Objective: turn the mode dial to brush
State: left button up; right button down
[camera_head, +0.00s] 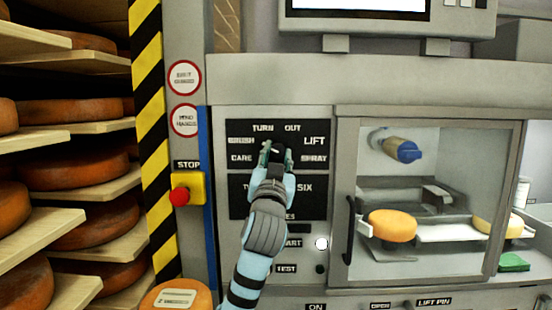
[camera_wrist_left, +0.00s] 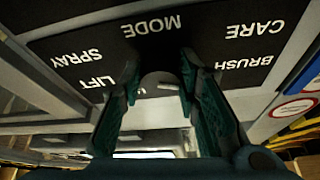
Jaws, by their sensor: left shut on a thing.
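The mode dial (camera_head: 277,149) sits on a black label panel (camera_head: 240,187) in the grey machine front, mostly hidden by my gripper. Around it I read BRUSH at upper left, CARE at lower left, TURN and OUT above, LIFT at upper right and SPRAY at lower right. My left gripper (camera_head: 275,156) is shut on the dial from the front. In the left wrist view the labels are upside down, and the fingers (camera_wrist_left: 160,85) stand on both sides of a grey rounded shape. I cannot tell which label the dial points to. My right gripper is not in view.
A red stop button (camera_head: 180,196) on a yellow box is left of the panel. A glass door with a black handle (camera_head: 350,230) is at the right, with an orange cheese wheel (camera_head: 392,225) behind it. Shelves of cheese wheels (camera_head: 85,170) stand at the far left.

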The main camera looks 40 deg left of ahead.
pick_arm(q)
jog(key=o, duration=1.1)
jog(key=shift+s+r, duration=0.1)
jog(key=shift+o, duration=0.2)
jog(key=v, duration=1.2)
jog(key=shift+a, duration=0.1)
